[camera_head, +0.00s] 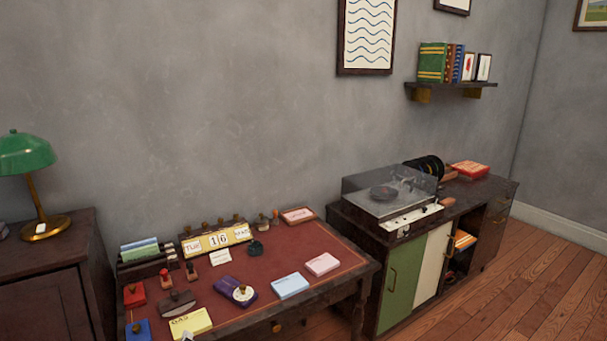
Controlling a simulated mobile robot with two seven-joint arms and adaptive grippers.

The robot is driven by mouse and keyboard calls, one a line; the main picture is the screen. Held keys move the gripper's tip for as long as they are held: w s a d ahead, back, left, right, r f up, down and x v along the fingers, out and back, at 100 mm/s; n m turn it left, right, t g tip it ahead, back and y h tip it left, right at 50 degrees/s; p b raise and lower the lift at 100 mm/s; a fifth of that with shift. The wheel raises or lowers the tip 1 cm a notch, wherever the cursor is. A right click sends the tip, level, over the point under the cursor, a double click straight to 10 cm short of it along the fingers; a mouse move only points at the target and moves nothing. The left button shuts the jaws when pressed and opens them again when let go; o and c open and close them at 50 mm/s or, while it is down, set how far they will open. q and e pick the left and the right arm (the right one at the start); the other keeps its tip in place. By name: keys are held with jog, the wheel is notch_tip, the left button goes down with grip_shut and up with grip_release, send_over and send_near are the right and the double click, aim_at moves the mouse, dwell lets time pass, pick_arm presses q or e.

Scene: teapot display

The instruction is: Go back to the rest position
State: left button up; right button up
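Neither of my grippers can be made out in the head view. A small pale shape shows at the bottom edge by the yellow card stack (190,323), too little to tell what it is. A desk with a red top (262,272) stands below the view's middle. On it are a yellow calendar block (217,240) reading TUE and 16, a purple item with a white disc (236,291), a blue card stack (290,286) and a pink card stack (322,264).
A cabinet (404,283) with a lidded record player (390,191) stands right of the desk. A dark side cabinet (45,278) with a green lamp (27,153) is at the left. A shelf (450,87) holds books. The wooden floor (545,295) at the lower right is clear.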

pick_arm(q)
jog(key=s+d+f+n+h, duration=0.2)
jog(key=s+d+f+n, duration=0.2)
jog(key=s+n, duration=0.2)
jog(key=s+d+f+n+g+h, duration=0.1)
jog(key=s+d+f+n+h, duration=0.1)
jog(key=s+d+f+n, duration=0.2)
jog(key=s+d+f+n+h, duration=0.2)
jog(key=s+d+f+n, duration=0.1)
jog(key=s+n, duration=0.5)
jog(key=shift+s+d+f+n+h, duration=0.3)
jog(key=shift+s+d+f, duration=0.1)
jog(key=shift+s+f, duration=0.65)
